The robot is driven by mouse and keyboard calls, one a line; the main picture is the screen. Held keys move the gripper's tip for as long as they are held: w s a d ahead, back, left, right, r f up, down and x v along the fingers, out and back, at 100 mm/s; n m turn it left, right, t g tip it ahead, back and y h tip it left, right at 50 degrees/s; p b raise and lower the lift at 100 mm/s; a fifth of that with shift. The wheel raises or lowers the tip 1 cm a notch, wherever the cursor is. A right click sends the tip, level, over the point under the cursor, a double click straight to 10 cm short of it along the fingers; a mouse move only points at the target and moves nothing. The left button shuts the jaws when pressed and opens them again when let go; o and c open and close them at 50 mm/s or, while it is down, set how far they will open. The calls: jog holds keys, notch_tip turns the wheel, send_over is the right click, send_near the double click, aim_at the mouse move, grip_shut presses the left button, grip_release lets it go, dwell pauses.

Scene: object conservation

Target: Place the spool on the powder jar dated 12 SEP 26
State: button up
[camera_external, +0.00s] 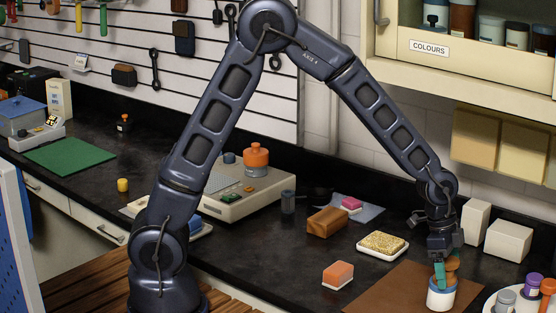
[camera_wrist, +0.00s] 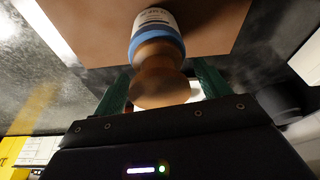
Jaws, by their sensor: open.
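A brown wooden spool (camera_external: 452,264) stands on a white jar with a blue top band (camera_external: 441,298), on the brown mat (camera_external: 390,293). In the wrist view the spool (camera_wrist: 158,78) is between my green fingers, and the jar (camera_wrist: 151,22) is beyond it. The jar bears a label whose date I cannot read. My gripper (camera_external: 445,272) is low over the jar, fingers pointing down. It is open, with a finger on each side of the spool; in the wrist view my gripper (camera_wrist: 162,88) shows a gap beside the spool.
A white plate (camera_external: 497,301) with small lidded jars is close on the right. White blocks (camera_external: 508,240) stand behind. A sponge on a dish (camera_external: 382,245) and an orange-topped block (camera_external: 338,274) are to the left. An open cupboard (camera_external: 480,55) hangs above.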

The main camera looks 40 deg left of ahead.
aim_at(433, 277)
jog(key=v, duration=1.2)
jog(key=a+r+n+t, duration=0.1)
jog(key=a+r+n, duration=0.4)
jog(key=a, duration=0.9)
jog(key=a+r+n+t, duration=0.2)
jog(key=a+r, duration=0.4)
jog(key=a, duration=0.8)
jog(key=s+a+n+y, duration=0.1)
jog(key=s+a+n, duration=0.3)
jog(key=s+a, duration=0.3)
jog(key=s+a+n+t+y, duration=0.1)
jog(key=s+a+n, duration=0.4)
jog(key=a, duration=0.9)
jog(key=s+y, duration=0.1)
jog(key=s, duration=0.2)
jog(key=shift+a+r, duration=0.3)
jog(key=shift+r, duration=0.05)
